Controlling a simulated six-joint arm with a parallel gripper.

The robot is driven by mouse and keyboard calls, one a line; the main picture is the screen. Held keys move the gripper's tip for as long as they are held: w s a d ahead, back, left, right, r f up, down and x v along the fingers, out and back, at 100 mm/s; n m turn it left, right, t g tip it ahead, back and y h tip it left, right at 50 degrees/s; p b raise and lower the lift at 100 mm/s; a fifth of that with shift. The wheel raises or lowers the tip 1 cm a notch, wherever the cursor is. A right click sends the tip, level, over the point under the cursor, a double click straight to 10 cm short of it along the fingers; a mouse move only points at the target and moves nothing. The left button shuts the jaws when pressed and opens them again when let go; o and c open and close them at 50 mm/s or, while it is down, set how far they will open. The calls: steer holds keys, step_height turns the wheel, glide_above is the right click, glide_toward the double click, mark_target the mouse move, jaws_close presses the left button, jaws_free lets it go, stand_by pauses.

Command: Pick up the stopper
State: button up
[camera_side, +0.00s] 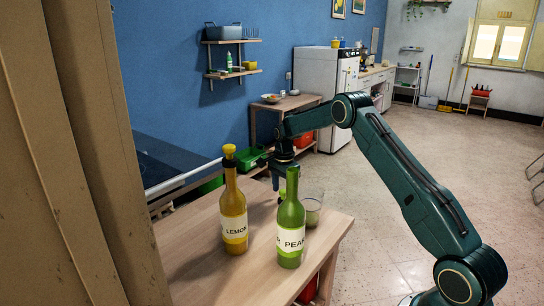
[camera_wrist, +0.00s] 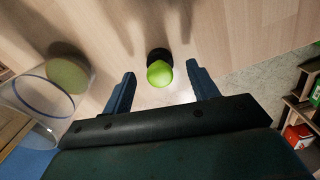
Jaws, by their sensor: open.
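In the wrist view a bright green, round-topped stopper (camera_wrist: 160,73) with a black lower part sits on the wooden table. My gripper (camera_wrist: 161,75) is open, with one finger on each side of the stopper and a gap on both sides. In the side view my gripper (camera_side: 281,182) points down, behind and left of the neck of the green PEAR bottle (camera_side: 290,222). The green stopper is hidden there. The yellow LEMON bottle (camera_side: 233,215) stands to the left with a yellow stopper (camera_side: 229,151) in its top. No stopper shows on the green bottle.
A clear glass (camera_side: 313,212) stands right behind the green bottle; it also shows at the left of the wrist view (camera_wrist: 38,108). The wooden table (camera_side: 190,265) has free room at its front left. A brown upright panel (camera_side: 75,150) fills the left of the side view.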

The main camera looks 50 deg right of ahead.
mark_target(283, 197)
steer(key=shift+f, duration=1.4)
steer(key=c, duration=1)
